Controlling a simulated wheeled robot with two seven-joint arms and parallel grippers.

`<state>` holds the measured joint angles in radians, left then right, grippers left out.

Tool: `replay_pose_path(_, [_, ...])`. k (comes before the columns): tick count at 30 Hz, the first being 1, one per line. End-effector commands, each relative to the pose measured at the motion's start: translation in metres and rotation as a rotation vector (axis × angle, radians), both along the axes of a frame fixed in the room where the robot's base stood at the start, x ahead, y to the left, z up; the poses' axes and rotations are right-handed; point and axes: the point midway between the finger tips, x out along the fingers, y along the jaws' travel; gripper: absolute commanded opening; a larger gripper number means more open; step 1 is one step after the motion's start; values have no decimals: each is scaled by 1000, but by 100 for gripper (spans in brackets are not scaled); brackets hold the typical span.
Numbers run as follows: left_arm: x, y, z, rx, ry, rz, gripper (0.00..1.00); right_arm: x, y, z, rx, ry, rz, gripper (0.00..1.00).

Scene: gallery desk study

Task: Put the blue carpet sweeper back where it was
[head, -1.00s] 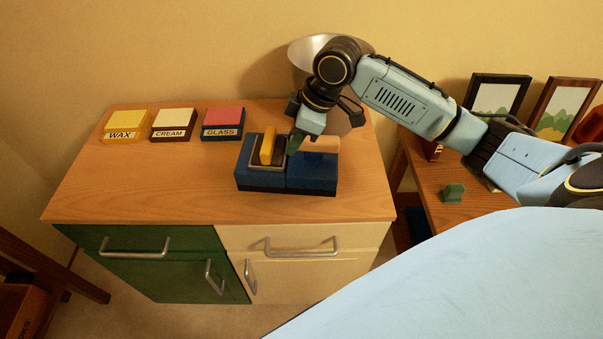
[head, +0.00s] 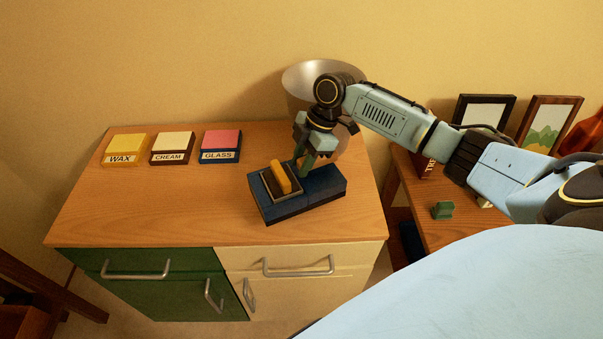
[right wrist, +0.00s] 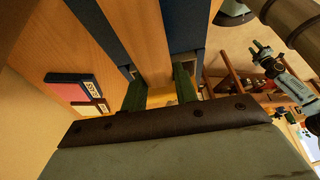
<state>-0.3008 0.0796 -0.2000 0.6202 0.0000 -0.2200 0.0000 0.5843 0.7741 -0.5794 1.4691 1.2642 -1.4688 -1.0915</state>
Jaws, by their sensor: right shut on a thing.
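The blue carpet sweeper (head: 315,197) is a blue, box-like body on the wooden desk top, set at an angle. A yellow block (head: 280,178) sits in a dark-rimmed frame on its left part. My right gripper (head: 305,166) is at its back edge, pointing down. In the right wrist view its green fingers (right wrist: 160,95) are shut on a wood-coloured bar (right wrist: 150,45), with blue body on both sides. Whether the sweeper touches the desk is unclear. My left gripper (right wrist: 260,50) shows small in the right wrist view, its fingers apart and empty.
A metallic, round-topped thing (head: 300,80) is behind my right arm. A side table (head: 425,225) with a green block (head: 443,210) and picture frames is right. The desk's front left (head: 150,210) is clear.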

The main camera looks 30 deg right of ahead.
Motion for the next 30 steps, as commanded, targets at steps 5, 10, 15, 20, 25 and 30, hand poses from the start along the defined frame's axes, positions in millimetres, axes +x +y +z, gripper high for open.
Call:
replay_pose_path(5, [1,0,1,0,-1,0,41,1,0,-11,2,-3,0,4])
replay_pose_path(10, [1,0,2,0,-1,0,41,1,1,-34,3,-3,-2,4])
replay_pose_path(15, [1,0,2,1,-1,0,41,1,0,-38,1,-5,-1,4])
replay_pose_path(20, [1,0,1,1,-1,0,41,1,0,-39,1,-5,-1,4])
replay_pose_path(25, [1,0,2,1,-1,0,41,0,0,-40,-1,-2,-1,49])
replay_pose_path(30, [1,0,2,1,-1,0,41,0,0,-40,-1,-2,-1,51])
